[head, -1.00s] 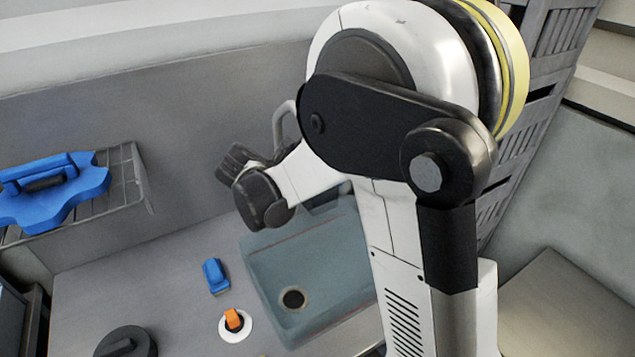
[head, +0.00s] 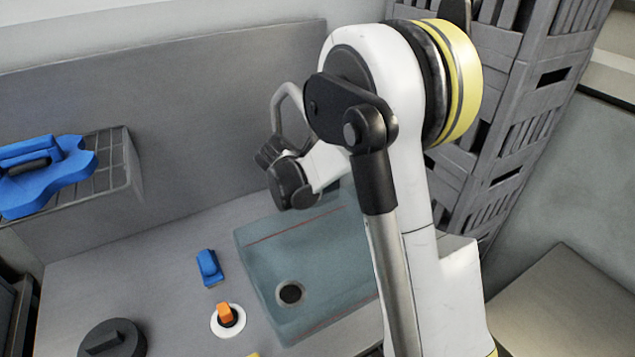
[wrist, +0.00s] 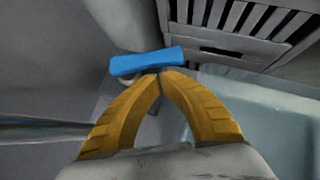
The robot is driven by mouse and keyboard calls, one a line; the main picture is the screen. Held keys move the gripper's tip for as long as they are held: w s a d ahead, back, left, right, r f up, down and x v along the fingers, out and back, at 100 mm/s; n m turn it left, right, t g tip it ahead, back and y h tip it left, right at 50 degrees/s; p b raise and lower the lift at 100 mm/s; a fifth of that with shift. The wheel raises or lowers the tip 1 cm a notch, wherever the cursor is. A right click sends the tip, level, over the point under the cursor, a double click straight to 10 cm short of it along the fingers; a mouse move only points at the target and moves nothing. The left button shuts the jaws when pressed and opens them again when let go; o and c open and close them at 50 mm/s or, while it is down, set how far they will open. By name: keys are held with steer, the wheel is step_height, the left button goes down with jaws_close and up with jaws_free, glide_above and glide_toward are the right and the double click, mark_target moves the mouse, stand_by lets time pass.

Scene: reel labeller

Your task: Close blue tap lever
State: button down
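The blue tap lever (wrist: 147,61) shows in the wrist view as a bar lying crosswise just past my fingertips. My gripper (wrist: 161,74) has its two yellow fingers drawn together at the tips, right at the lever's near edge. The lever crosses beyond the tips rather than clearly between them; whether they touch it I cannot tell. In the head view the grey tap spout (head: 283,98) arches up behind my wrist. The lever and my fingertips are hidden there by my arm.
The blue-grey sink (head: 262,262) lies below my arm. A blue block (head: 209,267), an orange knob on a white disc (head: 226,315) and a dark round lid (head: 112,342) sit left of it. A rack (head: 118,175) holds a blue tool. Stacked grey crates (head: 530,120) stand right.

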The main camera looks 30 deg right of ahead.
steer(key=shift+w+d, duration=0.1)
steer(key=shift+d, duration=0.15)
steer(key=shift+w+d, duration=0.2)
steer(key=shift+d, duration=0.45)
